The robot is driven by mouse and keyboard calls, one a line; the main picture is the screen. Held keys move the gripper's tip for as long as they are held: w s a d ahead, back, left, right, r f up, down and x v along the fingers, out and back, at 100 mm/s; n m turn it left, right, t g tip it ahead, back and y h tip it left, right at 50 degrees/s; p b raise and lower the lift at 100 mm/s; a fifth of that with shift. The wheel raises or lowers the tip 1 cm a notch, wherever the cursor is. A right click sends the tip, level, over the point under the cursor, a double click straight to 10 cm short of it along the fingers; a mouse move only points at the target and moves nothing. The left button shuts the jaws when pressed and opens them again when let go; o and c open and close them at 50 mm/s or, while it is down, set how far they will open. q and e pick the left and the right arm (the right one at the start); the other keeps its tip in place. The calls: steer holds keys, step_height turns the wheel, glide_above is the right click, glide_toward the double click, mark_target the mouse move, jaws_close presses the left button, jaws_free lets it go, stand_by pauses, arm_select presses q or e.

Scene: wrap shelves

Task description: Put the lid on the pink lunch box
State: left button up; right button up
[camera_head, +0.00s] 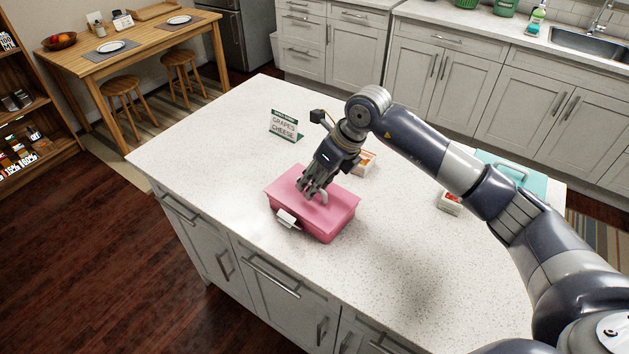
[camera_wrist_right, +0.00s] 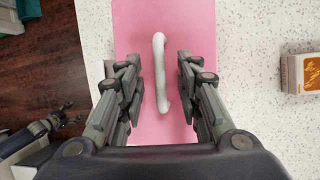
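The pink lunch box (camera_head: 322,226) stands on the white counter, with a pale latch on its front. Its pink lid (camera_head: 290,186) lies over the top; I cannot tell whether it is fully seated. The lid's white handle (camera_wrist_right: 160,72) shows in the right wrist view. My right gripper (camera_head: 314,192) is over the lid, its fingers open on either side of the handle, with gaps on both sides. It also shows in the right wrist view (camera_wrist_right: 160,88). A dark gripper, apparently my left (camera_wrist_right: 66,116), shows small at the wrist view's left edge; its opening is unclear.
A sign reading grapes and cheese (camera_head: 284,125) stands behind the box. A small food carton (camera_head: 365,162) is just behind my right gripper. Another carton (camera_head: 450,204) and a teal box (camera_head: 530,180) are to the right, near my arm. The counter's left part is clear.

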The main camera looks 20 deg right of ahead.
steer(key=v, duration=1.1)
steer(key=shift+d+r, duration=0.2)
steer(key=shift+r, duration=0.15)
steer(key=shift+s+f, duration=0.1)
steer(key=shift+s, duration=0.05)
